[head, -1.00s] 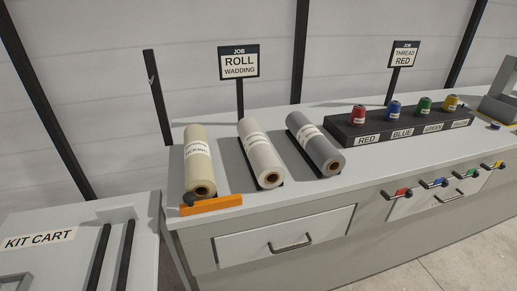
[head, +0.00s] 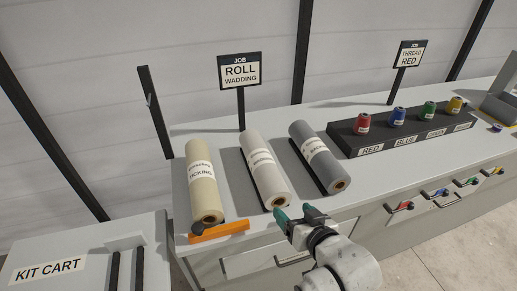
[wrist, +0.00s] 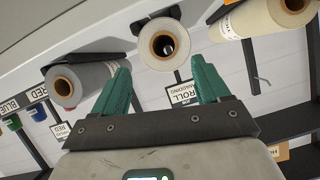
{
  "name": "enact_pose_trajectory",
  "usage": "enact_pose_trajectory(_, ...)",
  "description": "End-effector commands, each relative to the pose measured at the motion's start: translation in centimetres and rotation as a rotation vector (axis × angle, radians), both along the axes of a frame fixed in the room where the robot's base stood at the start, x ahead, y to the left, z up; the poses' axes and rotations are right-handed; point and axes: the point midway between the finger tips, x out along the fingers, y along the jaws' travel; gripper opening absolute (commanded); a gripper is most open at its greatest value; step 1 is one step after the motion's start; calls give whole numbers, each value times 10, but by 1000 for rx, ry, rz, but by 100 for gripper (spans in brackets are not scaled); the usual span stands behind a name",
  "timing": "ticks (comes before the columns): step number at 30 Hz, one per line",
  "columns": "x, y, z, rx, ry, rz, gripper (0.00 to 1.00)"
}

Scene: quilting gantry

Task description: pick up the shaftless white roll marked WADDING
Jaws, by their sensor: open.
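The white roll (head: 264,172) lies in the middle of three rolls on the bench, its near end toward me. Its label band is too blurred to read surely, but a sign reading JOB ROLL WADDING (head: 240,71) stands behind it. In the wrist view the roll's end (wrist: 150,44) shows an open brown core, with no shaft visible. My gripper (head: 295,211) is open and empty, just in front of the roll's near end. In the wrist view my teal fingers (wrist: 159,66) are spread on either side below the roll's end, apart from it.
A cream roll (head: 202,185) marked TICKING lies left, with an orange bar (head: 218,232) at its near end. A grey roll (head: 320,157) lies close on the right. A thread rack (head: 400,138) stands further right, a KIT CART (head: 60,250) at lower left.

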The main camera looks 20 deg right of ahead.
Motion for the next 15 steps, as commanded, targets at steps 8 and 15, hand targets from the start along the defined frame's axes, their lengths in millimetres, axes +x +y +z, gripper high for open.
enact_pose_trajectory(8,34,5,-1,9,-33,3,100)
enact_pose_trajectory(15,56,7,-11,9,-32,3,100)
